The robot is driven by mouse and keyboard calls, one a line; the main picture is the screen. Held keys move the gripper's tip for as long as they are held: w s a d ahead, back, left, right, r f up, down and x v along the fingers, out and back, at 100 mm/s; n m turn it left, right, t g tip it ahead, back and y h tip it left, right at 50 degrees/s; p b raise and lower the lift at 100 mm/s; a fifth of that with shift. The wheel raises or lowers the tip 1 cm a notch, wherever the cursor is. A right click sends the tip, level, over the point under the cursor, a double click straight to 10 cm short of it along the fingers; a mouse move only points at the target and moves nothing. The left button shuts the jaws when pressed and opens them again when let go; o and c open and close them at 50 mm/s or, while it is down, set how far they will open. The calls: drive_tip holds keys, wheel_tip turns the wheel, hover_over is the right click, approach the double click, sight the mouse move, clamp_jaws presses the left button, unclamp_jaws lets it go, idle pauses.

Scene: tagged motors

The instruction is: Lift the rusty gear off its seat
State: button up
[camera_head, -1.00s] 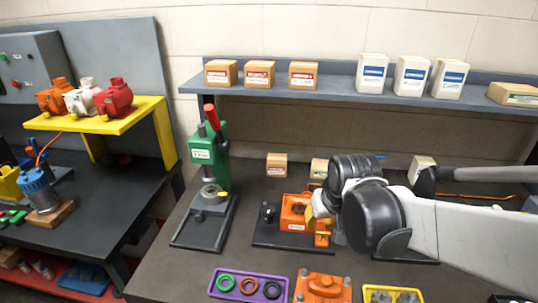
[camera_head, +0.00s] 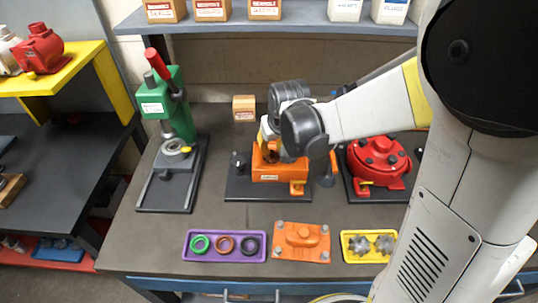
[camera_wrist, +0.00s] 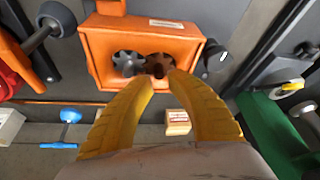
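The orange housing (camera_head: 278,172) stands on a dark base in the middle of the bench, its top open. In the wrist view the housing (camera_wrist: 97,50) holds a dark grey gear (camera_wrist: 128,63) and, beside it, the brown rusty gear (camera_wrist: 158,63). My gripper (camera_wrist: 164,79) has its two yellow fingers apart, with the tips at the near edge of the rusty gear. Whether they touch it I cannot tell. In the head view my gripper (camera_head: 268,142) is over the housing, and my wrist hides part of it.
A green press (camera_head: 175,110) stands left of the housing, a red round housing (camera_head: 378,160) right. In front lie a purple tray (camera_head: 227,255) with rings, an orange cover (camera_head: 301,238) and a yellow tray (camera_head: 364,257) with grey gears. A shelf (camera_head: 285,22) with boxes runs behind.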

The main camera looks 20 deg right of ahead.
sight(272, 151)
drive_tip(key=b+x, duration=0.1)
drive_tip(key=x, duration=0.3)
drive_tip(key=shift+s+r, duration=0.1)
drive_tip(key=shift+r, duration=0.05)
clamp_jaws()
drive_tip(key=shift+r, duration=0.1)
